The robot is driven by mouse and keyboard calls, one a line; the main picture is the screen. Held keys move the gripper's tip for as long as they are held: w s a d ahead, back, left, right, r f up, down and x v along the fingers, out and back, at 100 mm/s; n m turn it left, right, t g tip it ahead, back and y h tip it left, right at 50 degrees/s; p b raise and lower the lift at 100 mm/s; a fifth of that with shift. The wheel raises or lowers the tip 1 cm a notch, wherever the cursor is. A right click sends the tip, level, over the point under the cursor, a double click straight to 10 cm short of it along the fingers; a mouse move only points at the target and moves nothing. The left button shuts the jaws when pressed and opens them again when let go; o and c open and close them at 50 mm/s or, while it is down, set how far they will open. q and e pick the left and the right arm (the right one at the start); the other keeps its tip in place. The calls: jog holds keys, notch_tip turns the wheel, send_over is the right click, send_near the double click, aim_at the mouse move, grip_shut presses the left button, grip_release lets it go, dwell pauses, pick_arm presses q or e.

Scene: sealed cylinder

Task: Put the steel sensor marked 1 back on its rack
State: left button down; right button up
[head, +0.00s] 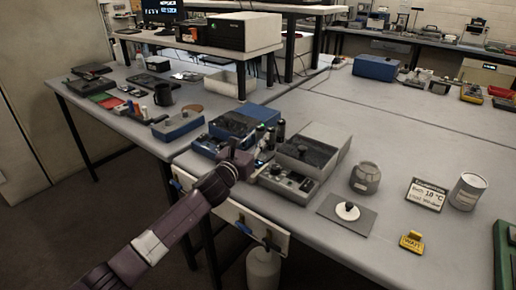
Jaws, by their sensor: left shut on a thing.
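My left gripper (243,160) reaches in from the lower left to the front edge of the bench. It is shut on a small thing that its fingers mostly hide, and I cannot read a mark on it. Several small dark upright cylinders (270,138) stand just behind and right of the gripper, between two instrument boxes. I cannot tell which of them, if any, is the steel sensor marked 1, and I cannot make out its rack for certain. My right gripper is not in view.
A blue instrument (235,124) stands behind the gripper and a grey open-topped box (313,149) to its right. Further right are a grey jar (365,178), a mat (346,215) with a white knobbed disc, a sign (426,194), a can (467,191) and a yellow tag (412,241).

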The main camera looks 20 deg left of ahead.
pick_arm(q)
jog(key=shift+f, duration=1.6)
jog(key=shift+f, duration=0.1)
jog(key=c, duration=1.7)
grip_release()
jog(key=shift+f, duration=0.1)
jog(key=shift+r, duration=0.25)
jog(key=shift+s+a+f, duration=0.1)
jog(key=shift+s, duration=0.15)
jog(key=s, duration=0.3)
jog(key=s+a, duration=0.1)
jog(key=s, duration=0.3)
jog(key=s+b, duration=0.1)
jog(key=s, duration=0.3)
jog(key=shift+s+a, duration=0.2)
jog(key=shift+a, duration=0.15)
